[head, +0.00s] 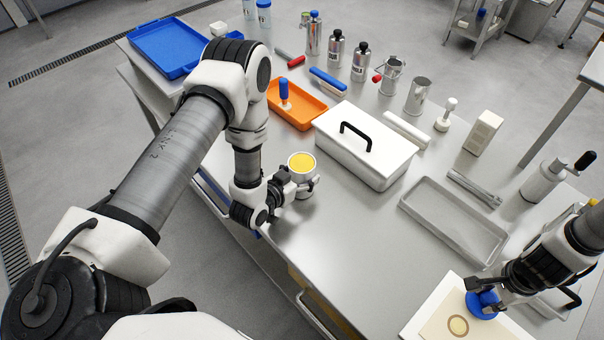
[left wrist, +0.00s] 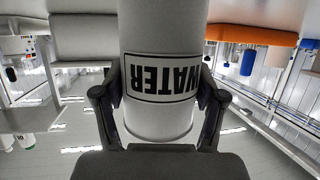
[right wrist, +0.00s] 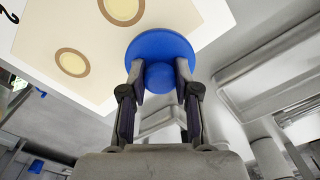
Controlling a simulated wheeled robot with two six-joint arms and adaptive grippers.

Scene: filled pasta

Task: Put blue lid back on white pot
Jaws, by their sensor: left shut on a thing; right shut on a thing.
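The white pot (head: 302,177) stands near the table's front edge, open at the top with yellow contents showing. My left gripper (head: 290,184) is shut on its side; in the left wrist view the pot (left wrist: 158,60) fills the space between the fingers and bears the label WATER, upside down. The blue lid (head: 484,304) is at the lower right, apart from the pot. My right gripper (head: 497,294) is shut on the lid's knob; in the right wrist view the lid (right wrist: 160,47) is a round blue disc between the fingertips. The lid is over or beside a board with dough rounds; its height is unclear.
A cream board (head: 440,322) with round dough pieces lies at the lower right. A white box with a black handle (head: 366,145) stands right of the pot. A grey tray (head: 455,221) lies between box and board. An orange tray (head: 297,104) is behind the pot.

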